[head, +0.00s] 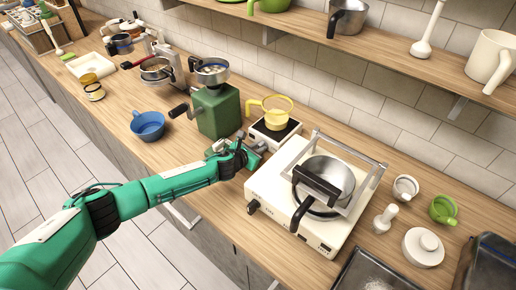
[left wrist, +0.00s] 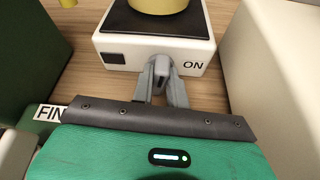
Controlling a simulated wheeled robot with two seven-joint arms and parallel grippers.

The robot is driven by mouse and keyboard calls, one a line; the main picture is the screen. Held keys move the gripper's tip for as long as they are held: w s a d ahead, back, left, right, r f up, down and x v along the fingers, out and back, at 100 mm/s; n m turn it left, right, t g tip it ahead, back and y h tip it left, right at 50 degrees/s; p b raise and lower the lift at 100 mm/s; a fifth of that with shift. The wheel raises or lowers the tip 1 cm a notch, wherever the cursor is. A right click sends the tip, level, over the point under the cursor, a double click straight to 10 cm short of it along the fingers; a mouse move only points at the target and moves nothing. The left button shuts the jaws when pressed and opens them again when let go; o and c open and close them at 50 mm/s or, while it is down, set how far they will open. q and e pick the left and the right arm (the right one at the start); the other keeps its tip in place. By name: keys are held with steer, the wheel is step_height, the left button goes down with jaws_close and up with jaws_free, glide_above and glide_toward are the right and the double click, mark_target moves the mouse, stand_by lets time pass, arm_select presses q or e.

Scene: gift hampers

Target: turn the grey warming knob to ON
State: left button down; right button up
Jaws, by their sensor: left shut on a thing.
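The grey warming knob (left wrist: 162,64) is on the front face of a white warming plate (left wrist: 200,52), with the word ON printed to its right. My left gripper (left wrist: 163,88) is shut on the knob, one grey finger on each side of it. The fingers hide part of the knob, so I cannot tell where it points. In the head view my left gripper (head: 258,152) is at the front of the warming plate (head: 274,136); the knob is hidden there. A yellow pot (head: 271,110) sits on the plate's dark top. My right gripper is not in view.
A green grinder (head: 217,112) stands left of the warming plate. A white cooker (head: 270,188) with a steel pot stands close on its right. A blue cup (head: 147,125) is farther left on the wooden counter. A wall shelf hangs above the back.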

arm_select(q)
steer(key=shift+s+d+m+t+y+p, duration=0.15)
steer(key=shift+m+t+y+p, duration=0.5)
steer(key=shift+m, duration=0.75)
steer(key=shift+f, duration=0.1)
steer(key=c, duration=1.4)
jaws_free()
step_height(320, 180, up, 20)
steer(key=shift+b, duration=0.5)
